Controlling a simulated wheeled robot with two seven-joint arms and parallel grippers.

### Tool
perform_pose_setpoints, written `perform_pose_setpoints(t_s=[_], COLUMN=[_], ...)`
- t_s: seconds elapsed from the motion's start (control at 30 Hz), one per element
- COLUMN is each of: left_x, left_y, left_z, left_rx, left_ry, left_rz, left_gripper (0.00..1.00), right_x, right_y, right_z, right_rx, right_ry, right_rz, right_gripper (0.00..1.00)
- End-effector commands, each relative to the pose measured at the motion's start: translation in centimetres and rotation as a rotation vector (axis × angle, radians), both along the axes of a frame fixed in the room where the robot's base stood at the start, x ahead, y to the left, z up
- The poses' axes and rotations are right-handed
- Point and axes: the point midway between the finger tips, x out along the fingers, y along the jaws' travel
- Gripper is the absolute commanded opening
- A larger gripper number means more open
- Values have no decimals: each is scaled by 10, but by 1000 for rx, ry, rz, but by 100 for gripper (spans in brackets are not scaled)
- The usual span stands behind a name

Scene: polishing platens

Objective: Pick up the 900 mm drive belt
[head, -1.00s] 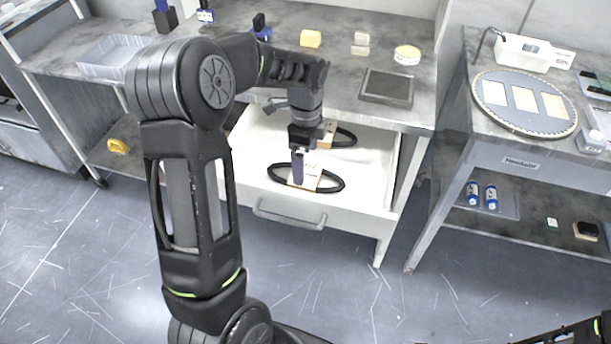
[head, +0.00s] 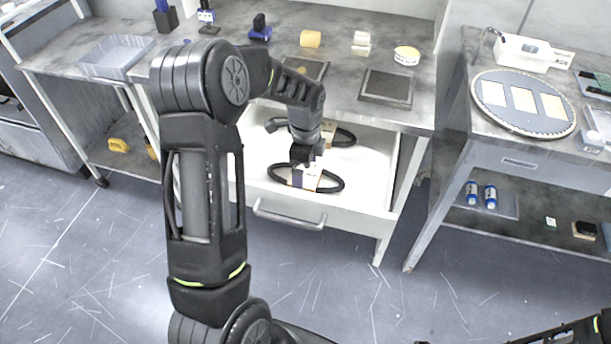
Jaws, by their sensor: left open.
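Two black drive belts lie in the open white drawer, each with a paper label. The front belt (head: 334,183) is a flat oval with a pale label sleeve (head: 308,178) at its middle. The back belt (head: 346,137) is partly hidden by my left arm. I cannot read the lengths on the labels. My left gripper (head: 299,182) is open and points down at the front belt, beside or over its label; the fingertips are small, and I cannot tell if they touch it. My right gripper is not clearly visible; only part of my right arm shows at the bottom right.
The drawer (head: 290,214) is pulled out below the grey workbench (head: 340,97). Its side walls and front handle stand near the belts. A dark square plate (head: 386,87) lies on the bench above. A second table with a round platen (head: 525,104) stands at the right.

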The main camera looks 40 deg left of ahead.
Motion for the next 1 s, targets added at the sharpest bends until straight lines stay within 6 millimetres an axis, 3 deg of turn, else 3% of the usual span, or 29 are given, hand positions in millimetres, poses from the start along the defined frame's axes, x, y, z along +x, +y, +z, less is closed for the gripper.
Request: perform_pose_setpoints(t_s=[0.27,1.0], left_x=[0,0], left_y=[0,0], left_z=[0,0], left_rx=[0,0], left_ry=[0,0], left_rz=[0,0], left_gripper=[100,39], right_x=[0,0], right_y=[0,0], right_z=[0,0], right_rx=[0,0], right_ry=[0,0], right_rz=[0,0], right_gripper=[36,36])
